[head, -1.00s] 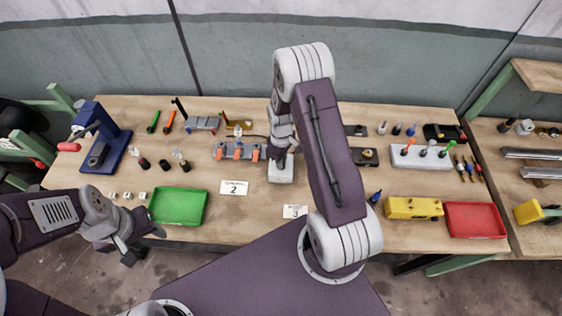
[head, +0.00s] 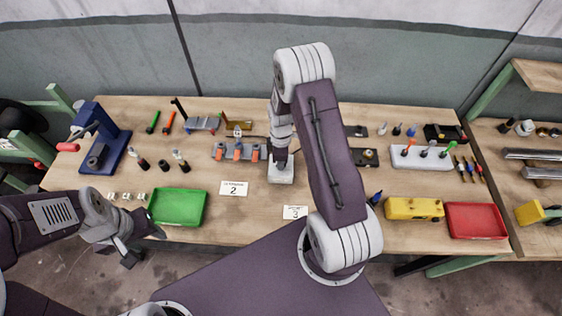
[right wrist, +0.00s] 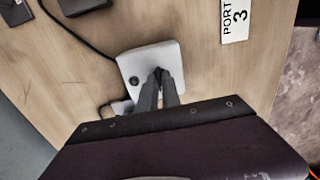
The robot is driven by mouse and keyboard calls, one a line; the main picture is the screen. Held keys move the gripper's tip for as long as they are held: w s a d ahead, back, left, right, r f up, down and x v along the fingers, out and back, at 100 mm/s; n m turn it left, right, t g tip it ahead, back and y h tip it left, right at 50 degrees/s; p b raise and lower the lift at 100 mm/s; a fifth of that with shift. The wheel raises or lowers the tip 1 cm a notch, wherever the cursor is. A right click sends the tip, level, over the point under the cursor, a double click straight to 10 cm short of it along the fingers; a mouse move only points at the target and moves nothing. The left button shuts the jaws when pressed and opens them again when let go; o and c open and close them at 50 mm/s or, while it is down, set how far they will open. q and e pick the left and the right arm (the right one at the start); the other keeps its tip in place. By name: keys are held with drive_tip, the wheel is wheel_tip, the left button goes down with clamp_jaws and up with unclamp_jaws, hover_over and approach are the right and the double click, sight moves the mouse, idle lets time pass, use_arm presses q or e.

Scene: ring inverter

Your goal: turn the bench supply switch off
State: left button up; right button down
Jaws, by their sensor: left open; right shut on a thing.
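The bench supply switch (head: 281,175) is a small white box on the table in the middle of the head view. In the right wrist view the white box (right wrist: 140,62) shows a round black knob on its top, and a dark cable runs near it. My right gripper (head: 280,159) points down at the box's top, and its fingertips (right wrist: 158,74) are together there, beside the black knob. They are shut on a small part that they mostly hide, so its position cannot be read. My left gripper (head: 143,249) is open and empty, off the table's front left edge.
A block with orange clamps (head: 237,152) stands just left of the box. Cards numbered 2 (head: 233,188) and 3 (head: 295,212) lie in front. A green tray (head: 178,207) is at left; a yellow block (head: 413,208) and red tray (head: 474,220) are at right.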

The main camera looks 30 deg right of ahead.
drive_tip(key=shift+w, duration=0.1)
drive_tip(key=c, duration=1.5)
unclamp_jaws()
drive_tip(key=shift+c, duration=0.2)
drive_tip(key=shift+r, duration=0.15)
wheel_tip(320, 180, up, 9)
drive_tip(key=b, duration=0.1)
drive_tip(key=shift+b, duration=0.3)
